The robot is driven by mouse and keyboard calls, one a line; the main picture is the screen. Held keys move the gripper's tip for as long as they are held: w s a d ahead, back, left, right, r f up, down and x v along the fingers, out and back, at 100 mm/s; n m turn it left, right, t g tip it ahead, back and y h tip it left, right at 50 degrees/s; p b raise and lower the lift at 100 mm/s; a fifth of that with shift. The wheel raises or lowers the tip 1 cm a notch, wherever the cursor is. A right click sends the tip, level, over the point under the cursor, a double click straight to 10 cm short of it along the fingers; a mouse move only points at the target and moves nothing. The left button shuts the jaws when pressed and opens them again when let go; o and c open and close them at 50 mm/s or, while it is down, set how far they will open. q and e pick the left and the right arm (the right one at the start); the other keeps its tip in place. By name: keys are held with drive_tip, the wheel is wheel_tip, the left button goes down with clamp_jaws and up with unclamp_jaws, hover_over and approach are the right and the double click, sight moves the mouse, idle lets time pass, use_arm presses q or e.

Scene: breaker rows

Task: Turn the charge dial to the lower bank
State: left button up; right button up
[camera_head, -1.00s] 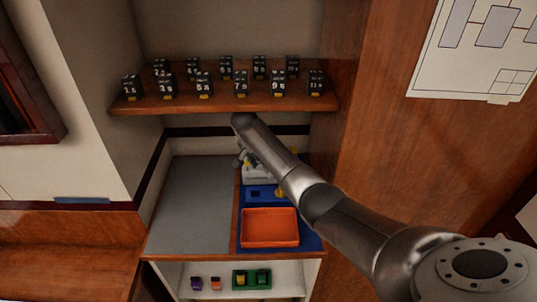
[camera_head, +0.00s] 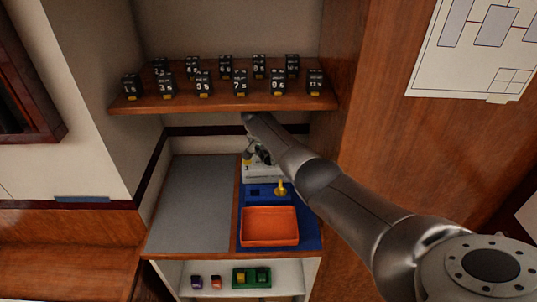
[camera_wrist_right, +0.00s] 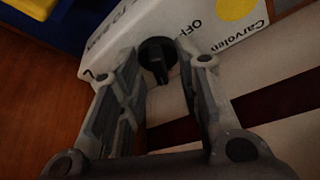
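The charge dial (camera_wrist_right: 157,54) is a black knob on a white box (camera_wrist_right: 205,28) in the right wrist view. The box carries "OFF" lettering, a yellow disc and the word "Carvolen". My right gripper (camera_wrist_right: 158,64) is open, with one finger on each side of the knob and a visible gap on both sides. I cannot tell how deep the fingertips reach along the knob. In the head view the right gripper (camera_head: 249,152) is small and partly hidden by my arm, at the back of the blue-topped counter by the white box (camera_head: 262,173). The left gripper is not in view.
An orange tray (camera_head: 270,226) and a yellow lever-like part (camera_head: 281,187) are in front of the box. A wooden shelf (camera_head: 225,103) with several black numbered blocks hangs above. The grey mat (camera_head: 190,205) on the left is clear. A wooden panel (camera_head: 400,150) stands right.

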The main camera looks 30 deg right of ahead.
clamp_jaws()
drive_tip(key=n+p, duration=0.1)
drive_tip(key=n+t+p, duration=0.1)
drive_tip(key=p, duration=0.1)
drive_tip(key=shift+s+r+n+y, duration=0.15)
drive_tip(key=shift+r+n+y, duration=0.1)
drive_tip(key=shift+n+y, duration=0.05)
drive_tip(key=n+p, duration=0.2)
drive_tip(key=shift+d+f+n+t+y, duration=0.1)
drive_tip(key=shift+n+t+y, duration=0.2)
drive_tip(key=n, duration=0.1)
drive_tip(key=n+y, duration=0.1)
drive_tip(key=shift+s+d+f+n+t, duration=0.1)
drive_tip(key=shift+f+n+t, duration=0.05)
drive_tip(key=shift+n+t, duration=0.15)
drive_tip(key=shift+d+n+y+b, duration=0.1)
drive_tip(key=shift+n+y+b, duration=0.4)
drive_tip(key=shift+n, duration=1.4)
drive_tip(key=shift+y, duration=0.3)
unclamp_jaws()
